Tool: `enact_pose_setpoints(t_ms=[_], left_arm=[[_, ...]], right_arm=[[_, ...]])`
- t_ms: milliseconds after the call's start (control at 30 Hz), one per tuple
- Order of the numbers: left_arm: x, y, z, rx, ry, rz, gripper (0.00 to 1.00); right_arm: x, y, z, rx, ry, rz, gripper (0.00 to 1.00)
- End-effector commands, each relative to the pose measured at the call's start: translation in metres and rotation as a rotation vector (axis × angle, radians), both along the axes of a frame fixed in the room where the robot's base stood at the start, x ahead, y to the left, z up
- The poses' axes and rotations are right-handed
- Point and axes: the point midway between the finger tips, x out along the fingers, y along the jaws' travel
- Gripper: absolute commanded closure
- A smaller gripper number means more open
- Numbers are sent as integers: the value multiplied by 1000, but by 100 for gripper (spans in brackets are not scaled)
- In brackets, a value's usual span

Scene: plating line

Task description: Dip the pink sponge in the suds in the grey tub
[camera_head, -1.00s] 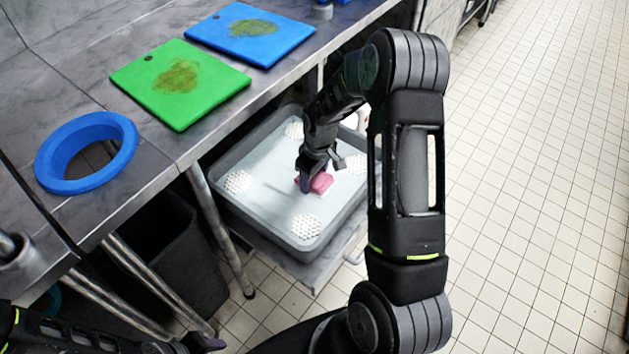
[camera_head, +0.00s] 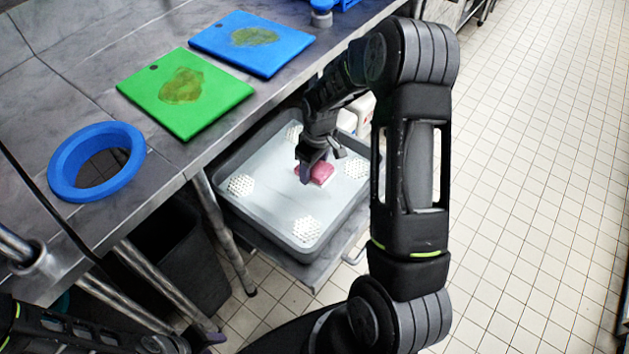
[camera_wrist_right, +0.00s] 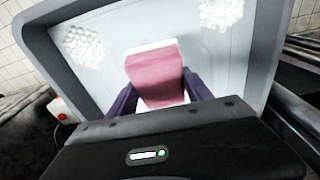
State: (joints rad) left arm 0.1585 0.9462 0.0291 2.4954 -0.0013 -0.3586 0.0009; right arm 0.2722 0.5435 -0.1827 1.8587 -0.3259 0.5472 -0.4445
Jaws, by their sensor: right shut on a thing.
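The pink sponge (camera_head: 318,173) is between the fingers of my right gripper (camera_head: 306,176), which is shut on it over the grey tub (camera_head: 243,213). In the right wrist view the sponge (camera_wrist_right: 155,72) shows pink with a pale far end, held between two dark purple fingers (camera_wrist_right: 160,92). The tub holds pale water with several white patches of suds (camera_head: 306,229). The sponge is over the middle of the tub, away from the suds patches; I cannot tell whether it touches the water. My left gripper (camera_head: 205,340) is partly in view at the bottom left, its jaws unclear.
A steel counter (camera_head: 60,110) on the left carries a green board (camera_head: 215,90) and a blue board (camera_head: 285,55), both stained, and a blue-rimmed round opening (camera_head: 62,172). A dark bin (camera_head: 180,265) stands below it. White containers (camera_head: 362,108) stand behind the tub. Tiled floor on the right is clear.

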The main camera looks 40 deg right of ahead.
Motion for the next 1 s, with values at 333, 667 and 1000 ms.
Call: enact_pose_setpoints(t_ms=[333, 667, 1000], left_arm=[[0, 0, 24, 0, 1, 0, 62], [-1, 0, 37, 0, 2, -1, 62], [-1, 0, 36, 0, 2, -1, 62]], right_arm=[[0, 0, 34, 0, -1, 0, 74], [0, 0, 55, 0, 0, 0, 74], [0, 0, 54, 0, 0, 0, 74]])
